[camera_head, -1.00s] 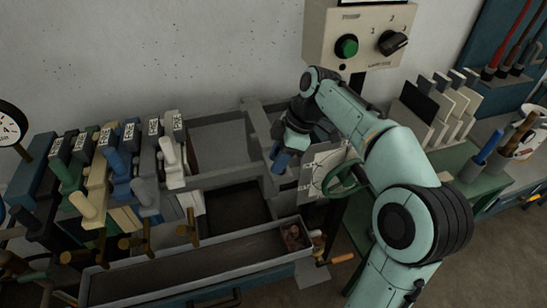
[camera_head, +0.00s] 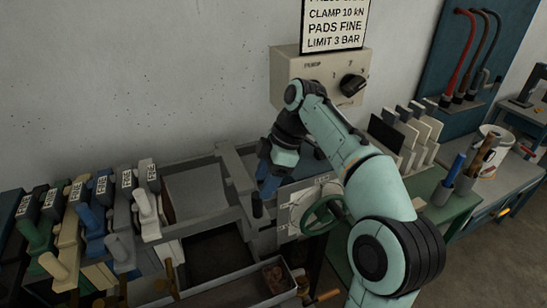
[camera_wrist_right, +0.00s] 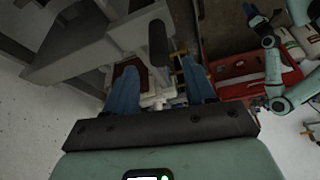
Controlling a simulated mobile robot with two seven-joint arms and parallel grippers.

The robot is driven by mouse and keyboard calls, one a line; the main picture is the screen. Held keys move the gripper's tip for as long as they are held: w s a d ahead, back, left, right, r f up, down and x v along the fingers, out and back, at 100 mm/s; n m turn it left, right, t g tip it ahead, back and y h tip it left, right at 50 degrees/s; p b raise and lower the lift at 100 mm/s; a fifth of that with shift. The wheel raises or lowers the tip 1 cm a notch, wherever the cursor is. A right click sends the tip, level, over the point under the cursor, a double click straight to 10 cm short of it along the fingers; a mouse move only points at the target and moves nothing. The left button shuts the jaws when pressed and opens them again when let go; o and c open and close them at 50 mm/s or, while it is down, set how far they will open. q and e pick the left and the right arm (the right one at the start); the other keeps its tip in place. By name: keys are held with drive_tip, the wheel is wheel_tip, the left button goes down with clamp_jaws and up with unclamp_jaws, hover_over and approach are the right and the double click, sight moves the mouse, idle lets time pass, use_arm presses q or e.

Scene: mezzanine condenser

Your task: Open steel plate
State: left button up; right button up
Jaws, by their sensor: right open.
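A grey metal plate or crosshead (camera_head: 234,166) spans the press, with a dark upright handle (camera_head: 257,206) near its right end. I take it as the steel plate, though no label shows on it. My right gripper (camera_head: 268,182) is open, its blue fingers pointing down just behind and above this handle. In the wrist view the blue fingers (camera_wrist_right: 160,88) are apart with nothing held. The dark handle (camera_wrist_right: 157,42) shows beyond them, apart from them.
Several labelled plates with handles (camera_head: 146,215) hang at the left of the press. A green handwheel (camera_head: 322,214) stands right of my gripper. A control box (camera_head: 286,68) is on the wall behind my arm. A long tray (camera_head: 235,291) lies in front.

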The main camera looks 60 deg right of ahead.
use_arm(q)
drive_tip(key=shift+w+r+p, duration=0.65)
drive_tip(key=shift+w+r, duration=0.45)
drive_tip(key=shift+w, duration=0.15)
use_arm(e)
drive_tip(key=v, duration=0.5)
drive_tip(key=shift+d+r, duration=0.1)
drive_tip(key=shift+r, duration=0.3)
drive_tip(key=shift+s, duration=0.1)
